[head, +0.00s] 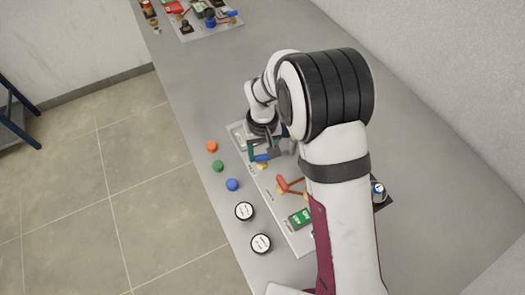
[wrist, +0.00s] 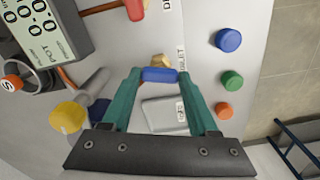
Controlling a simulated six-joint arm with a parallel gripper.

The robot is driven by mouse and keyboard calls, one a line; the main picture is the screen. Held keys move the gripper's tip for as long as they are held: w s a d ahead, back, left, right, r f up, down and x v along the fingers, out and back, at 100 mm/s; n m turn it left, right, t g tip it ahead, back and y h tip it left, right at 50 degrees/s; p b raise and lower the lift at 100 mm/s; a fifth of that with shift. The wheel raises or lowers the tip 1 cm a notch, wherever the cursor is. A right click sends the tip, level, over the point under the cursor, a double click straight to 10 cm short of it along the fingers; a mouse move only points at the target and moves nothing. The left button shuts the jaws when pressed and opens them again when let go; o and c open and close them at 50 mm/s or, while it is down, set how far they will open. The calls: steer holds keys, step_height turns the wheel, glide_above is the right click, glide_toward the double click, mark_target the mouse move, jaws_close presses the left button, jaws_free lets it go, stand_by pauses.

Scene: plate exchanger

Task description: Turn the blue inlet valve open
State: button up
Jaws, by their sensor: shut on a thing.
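The blue inlet valve's handle (wrist: 159,75) is a short blue bar above a brass body (wrist: 161,61), on the light panel in the wrist view. My gripper (wrist: 158,77) has its two teal fingers at the handle's two ends, shut on it. In the head view my gripper (head: 264,148) reaches down to the panel (head: 298,246), and part of the blue handle (head: 262,158) shows below the fingers. My arm hides much of the panel there. I cannot tell the valve's exact angle.
Orange (head: 212,146), green (head: 218,166) and blue (head: 232,184) caps lie along the table's left side, with two round white-faced items (head: 244,211). The right side of the table is mostly clear.

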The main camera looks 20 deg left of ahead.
mark_target(263, 156)
steer(key=shift+w+n, duration=0.1)
steer(key=shift+n, duration=1.5)
steer(key=o, duration=1.4)
steer(key=shift+r, duration=0.1)
step_height(263, 156, up, 16)
steer(key=shift+f, duration=0.15)
steer(key=shift+d, duration=0.1)
